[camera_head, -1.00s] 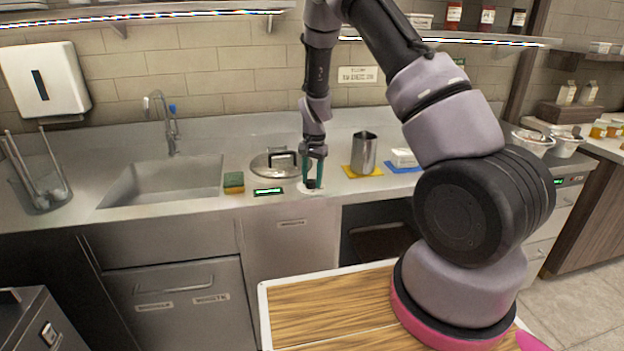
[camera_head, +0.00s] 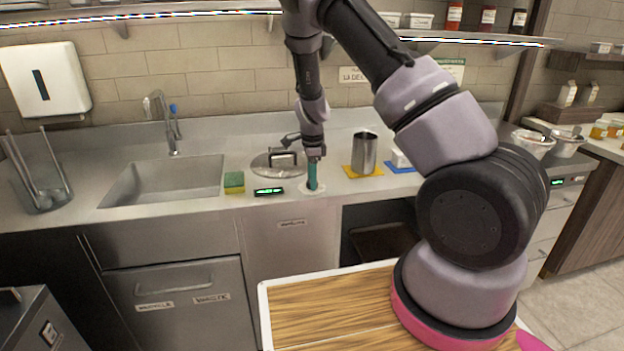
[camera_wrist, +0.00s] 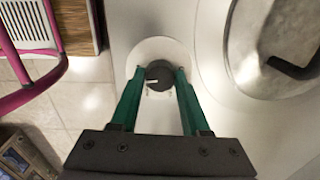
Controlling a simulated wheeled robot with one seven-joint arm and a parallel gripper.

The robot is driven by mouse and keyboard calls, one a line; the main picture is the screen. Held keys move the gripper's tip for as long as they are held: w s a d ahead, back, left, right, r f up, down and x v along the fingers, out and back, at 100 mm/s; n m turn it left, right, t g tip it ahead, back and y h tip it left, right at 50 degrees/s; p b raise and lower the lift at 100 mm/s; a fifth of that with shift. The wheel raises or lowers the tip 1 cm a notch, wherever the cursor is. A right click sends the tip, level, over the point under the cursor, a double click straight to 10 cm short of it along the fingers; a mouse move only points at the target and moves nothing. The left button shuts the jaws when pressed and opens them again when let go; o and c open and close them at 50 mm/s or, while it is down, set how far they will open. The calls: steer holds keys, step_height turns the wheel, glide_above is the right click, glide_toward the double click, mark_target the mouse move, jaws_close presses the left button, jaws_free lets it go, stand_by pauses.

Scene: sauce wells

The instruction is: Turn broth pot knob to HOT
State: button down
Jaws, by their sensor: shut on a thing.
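The broth pot knob (camera_wrist: 159,76) is a small dark round knob with a white pointer mark, pointing left in the wrist view. It sits on a pale round plate (camera_wrist: 150,48); small marks on the plate below it are too tiny to read. My gripper (camera_wrist: 160,73) has its green fingers on both sides of the knob, shut on it. In the head view my gripper (camera_head: 312,180) reaches straight down to the plate (camera_head: 314,194), and its fingers hide the knob. The lidded broth pot (camera_head: 271,166) is set in the counter just behind; its lid (camera_wrist: 262,75) shows at right in the wrist view.
A small display with green digits (camera_head: 269,191) lies left of my gripper, beside a green and yellow sponge (camera_head: 234,183). A metal pitcher (camera_head: 364,153) stands on a yellow mat (camera_head: 352,172) to the right. The sink (camera_head: 165,180) is farther left.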

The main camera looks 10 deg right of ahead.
steer(key=shift+m, duration=0.8)
steer(key=shift+c, duration=1.9)
jaws_free()
steer(key=shift+r, duration=0.1)
step_height(320, 180, up, 11)
steer(key=shift+s, duration=0.25)
steer(key=shift+a, duration=0.1)
